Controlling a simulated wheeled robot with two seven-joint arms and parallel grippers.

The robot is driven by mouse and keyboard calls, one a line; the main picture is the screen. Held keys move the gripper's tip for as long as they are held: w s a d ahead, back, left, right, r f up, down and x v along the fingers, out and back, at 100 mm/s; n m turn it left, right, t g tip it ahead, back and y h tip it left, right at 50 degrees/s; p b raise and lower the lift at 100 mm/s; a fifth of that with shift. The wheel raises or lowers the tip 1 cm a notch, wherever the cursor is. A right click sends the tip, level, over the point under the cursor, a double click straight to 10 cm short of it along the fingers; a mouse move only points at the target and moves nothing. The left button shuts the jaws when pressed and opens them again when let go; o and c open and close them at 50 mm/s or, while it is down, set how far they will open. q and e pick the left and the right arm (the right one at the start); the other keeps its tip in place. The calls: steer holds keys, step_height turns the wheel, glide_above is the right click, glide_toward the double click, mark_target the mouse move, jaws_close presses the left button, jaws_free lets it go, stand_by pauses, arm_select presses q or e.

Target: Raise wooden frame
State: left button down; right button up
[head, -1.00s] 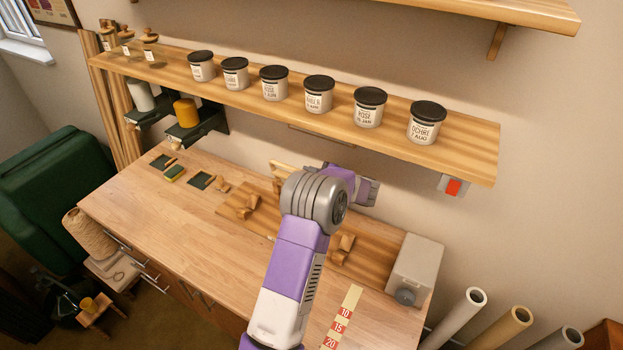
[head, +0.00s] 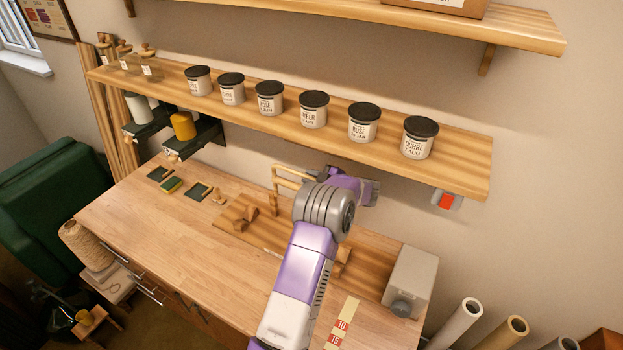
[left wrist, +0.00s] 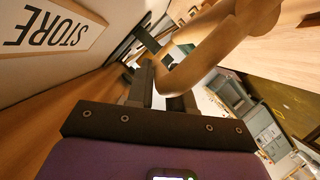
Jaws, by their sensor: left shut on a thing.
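The wooden frame (head: 290,171) shows in the head view as pale thin bars beyond my left wrist, over the back of the workbench. One bar runs down at its left side; the rest is hidden by my arm. In the left wrist view a thick wooden piece (left wrist: 212,48), looking like part of the frame, passes close before the fingers. My left gripper (left wrist: 163,88) is shut on it. My right gripper is in neither view.
A wooden shelf (head: 462,169) with several lidded jars hangs above my arm. The bench's left front is clear.

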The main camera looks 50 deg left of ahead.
arm_select(q)
steer(key=shift+w+r, duration=0.35)
steer(key=shift+r, duration=0.05)
steer(key=c, duration=1.3)
jaws_free()
steer(key=shift+c, duration=0.2)
steer(key=shift+o, duration=1.2)
steer(key=shift+w+a+f, duration=0.1)
steer(key=shift+w+f, duration=0.15)
steer(key=shift+f, duration=0.05)
steer(key=s+b+v, duration=0.1)
steer(key=v, duration=0.6)
steer(key=shift+w+d, duration=0.25)
steer(key=shift+w, duration=0.15)
